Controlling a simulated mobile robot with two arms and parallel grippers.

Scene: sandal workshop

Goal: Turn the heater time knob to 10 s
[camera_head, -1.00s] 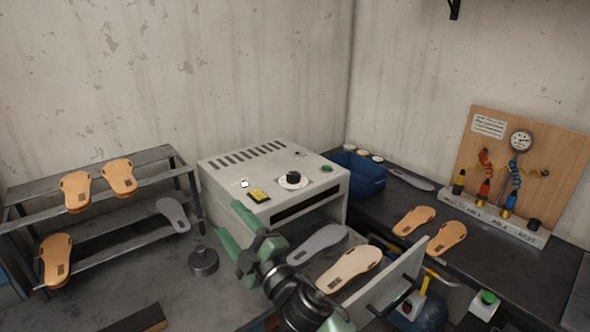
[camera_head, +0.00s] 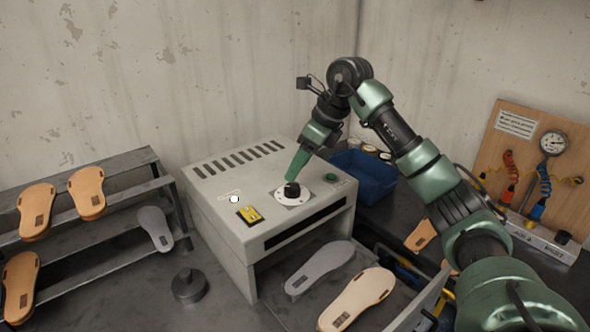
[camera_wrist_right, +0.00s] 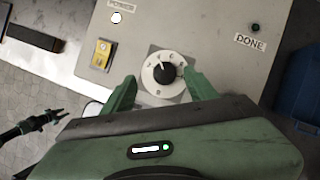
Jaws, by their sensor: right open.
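The heater (camera_head: 225,205) is a light grey box with slots on top and a wide front opening. Its time knob (camera_wrist_right: 164,72) is black with a pale pointer, on a white dial (camera_wrist_right: 171,87) with markings too small to read surely. In the head view the knob (camera_head: 292,188) sits right under my right gripper (camera_head: 293,176), which reaches down from above. In the right wrist view the open fingers of my right gripper (camera_wrist_right: 160,85) stand on either side of the dial, with the knob between them and a gap on each side. My left gripper is out of the head view.
A yellow switch (camera_head: 249,214) and a green button (camera_head: 331,178) flank the dial on the heater top. A blue bin (camera_head: 372,178) stands to the right. A rack (camera_head: 125,170) with tan and grey soles stands at left. Loose soles lie in front.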

